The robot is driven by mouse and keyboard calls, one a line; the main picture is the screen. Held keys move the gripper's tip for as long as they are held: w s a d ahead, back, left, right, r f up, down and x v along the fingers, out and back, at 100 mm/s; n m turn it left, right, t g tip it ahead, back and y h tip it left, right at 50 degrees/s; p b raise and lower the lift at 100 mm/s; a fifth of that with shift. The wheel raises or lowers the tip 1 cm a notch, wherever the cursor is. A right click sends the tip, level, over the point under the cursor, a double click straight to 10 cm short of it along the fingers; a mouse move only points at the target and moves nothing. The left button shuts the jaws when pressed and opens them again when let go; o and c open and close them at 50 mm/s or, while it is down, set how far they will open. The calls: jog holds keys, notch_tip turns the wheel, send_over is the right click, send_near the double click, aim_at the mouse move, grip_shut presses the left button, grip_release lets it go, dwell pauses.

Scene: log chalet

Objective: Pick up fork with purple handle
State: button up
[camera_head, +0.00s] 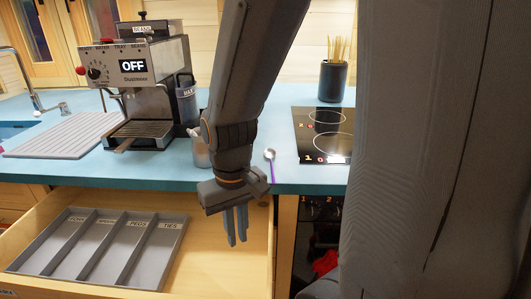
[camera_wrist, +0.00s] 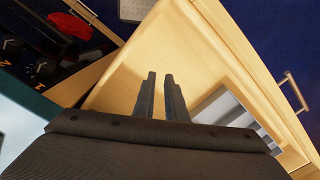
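A utensil with a purple handle (camera_head: 272,173) lies near the front edge of the blue counter in the head view. Its silver head points toward the back; it is too small to tell whether it is a fork or a spoon. My gripper (camera_head: 237,243) points down over the open drawer, below counter height and to the left of the utensil. In the wrist view my gripper (camera_wrist: 160,76) shows two fingers a narrow gap apart, with nothing between them. The utensil does not show in the wrist view.
The open wooden drawer (camera_head: 225,275) holds a grey divided tray (camera_head: 40,250) with labelled compartments. A coffee machine (camera_head: 140,85), a grey drying mat (camera_head: 62,135) and a metal cup (camera_head: 200,152) stand left on the counter. The hob (camera_head: 322,130) is right of the utensil.

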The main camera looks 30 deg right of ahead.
jog(key=w+d+r+m+t+y+p, duration=0.1)
jog(key=w+d+r+m+p, duration=0.2)
jog(key=w+d+r+p, duration=0.5)
jog(key=w+d+r+m+y+p, duration=0.1)
jog(key=w+d+r+m+p, duration=0.35)
jog(key=w, duration=0.65)
jog(key=shift+n, duration=0.75)
jog(key=shift+w+f+p, duration=0.2)
jog(key=shift+f+p, duration=1.25)
jog(key=shift+f, duration=2.15)
grip_shut()
jog(key=shift+r, duration=0.1)
